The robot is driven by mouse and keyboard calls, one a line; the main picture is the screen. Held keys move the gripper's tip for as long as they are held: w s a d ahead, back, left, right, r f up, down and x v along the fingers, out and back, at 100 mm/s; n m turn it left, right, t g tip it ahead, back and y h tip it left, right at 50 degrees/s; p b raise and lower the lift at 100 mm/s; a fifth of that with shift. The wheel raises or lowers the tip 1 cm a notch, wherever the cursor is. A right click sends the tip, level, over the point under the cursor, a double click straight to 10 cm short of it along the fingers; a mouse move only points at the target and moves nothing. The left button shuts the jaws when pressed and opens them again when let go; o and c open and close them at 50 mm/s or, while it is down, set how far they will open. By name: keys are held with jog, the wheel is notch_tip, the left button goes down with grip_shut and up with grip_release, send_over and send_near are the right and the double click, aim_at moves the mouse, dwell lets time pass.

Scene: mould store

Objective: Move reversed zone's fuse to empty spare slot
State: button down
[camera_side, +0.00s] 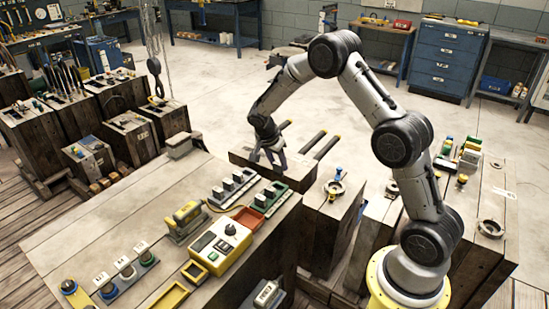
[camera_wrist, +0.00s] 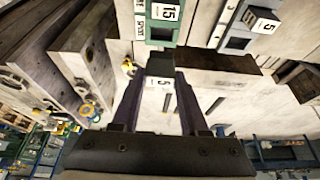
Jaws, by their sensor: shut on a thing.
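In the wrist view my gripper (camera_wrist: 162,72) is shut on a small dark fuse (camera_wrist: 161,67) with a white label reading 5. In the side view my gripper (camera_side: 270,150) hangs above the far end of the wooden bench, beyond the fuse holders; the fuse is hard to make out there. A green holder (camera_side: 275,208) and a blue-grey holder (camera_side: 217,200) stand on the bench with several fuses. In the wrist view the green holder (camera_wrist: 157,42) carries a fuse marked 15 (camera_wrist: 166,11), and the blue holder (camera_wrist: 236,42) carries one marked 5 (camera_wrist: 262,22). Zone markings are unreadable.
On the bench are a red tray (camera_side: 250,217), a yellow tester (camera_side: 222,246), a yellow-topped device (camera_side: 187,218) and a strip with white-tagged pieces (camera_side: 124,268). Wooden blocks (camera_side: 333,205) stand right of the bench. A chain hook (camera_side: 154,66) hangs at upper left.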

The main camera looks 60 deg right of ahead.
aim_at(277, 172)
jog(key=shift+f, duration=2.4)
jog(key=shift+f, duration=1)
dwell(0.4)
jog(key=shift+c, duration=1.7)
grip_release()
jog(key=shift+r, duration=0.15)
jog(key=shift+r, duration=3.65)
jog(key=shift+a, duration=0.15)
